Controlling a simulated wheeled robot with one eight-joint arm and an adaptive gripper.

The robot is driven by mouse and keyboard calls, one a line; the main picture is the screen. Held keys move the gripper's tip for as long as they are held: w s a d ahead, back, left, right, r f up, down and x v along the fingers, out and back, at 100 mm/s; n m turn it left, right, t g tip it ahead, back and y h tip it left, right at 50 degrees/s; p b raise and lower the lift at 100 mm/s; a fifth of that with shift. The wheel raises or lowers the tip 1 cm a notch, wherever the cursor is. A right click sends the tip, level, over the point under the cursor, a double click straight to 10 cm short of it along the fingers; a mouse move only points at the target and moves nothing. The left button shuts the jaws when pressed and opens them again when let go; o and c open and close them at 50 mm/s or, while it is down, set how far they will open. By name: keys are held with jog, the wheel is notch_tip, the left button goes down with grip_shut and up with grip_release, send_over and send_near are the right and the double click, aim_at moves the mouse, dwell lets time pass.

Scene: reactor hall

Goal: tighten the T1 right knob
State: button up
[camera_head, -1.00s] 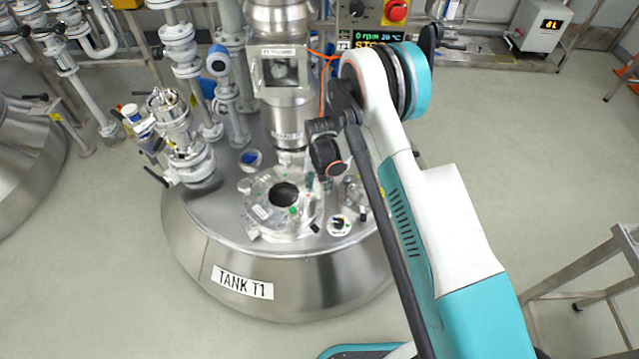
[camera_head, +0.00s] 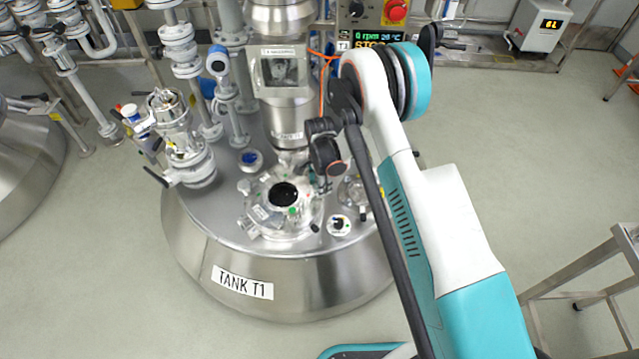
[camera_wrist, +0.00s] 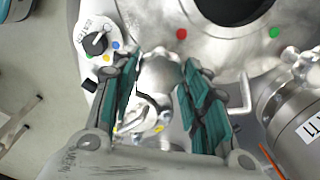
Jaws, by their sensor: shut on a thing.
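Tank T1 (camera_head: 215,255) carries a round hatch (camera_head: 262,212) with a dark opening in its middle. In the wrist view my gripper (camera_wrist: 160,72) has its two teal-padded fingers on either side of a rounded silver knob (camera_wrist: 159,78) at the hatch's edge. The fingers are shut on this knob. Its lower part is partly hidden between the pads. In the head view my gripper (camera_head: 320,183) is just right of the hatch opening, small and partly covered by my wrist, and the knob itself cannot be made out there.
A white dial with a black pointer (camera_head: 339,224) sits close by; it also shows in the wrist view (camera_wrist: 96,43). A bent metal handle (camera_wrist: 243,97) is right of the fingers. The sight-glass column (camera_head: 290,110) stands behind the hatch. Open floor lies right of the tank.

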jog(key=m, duration=0.5)
jog(key=shift+w+r+m, duration=0.1)
jog(key=shift+w+m, duration=0.05)
jog(key=shift+m, duration=0.15)
dwell(0.4)
jog(key=o, duration=1)
jog(key=shift+o, duration=0.2)
notch_tip(320, 180, up, 12)
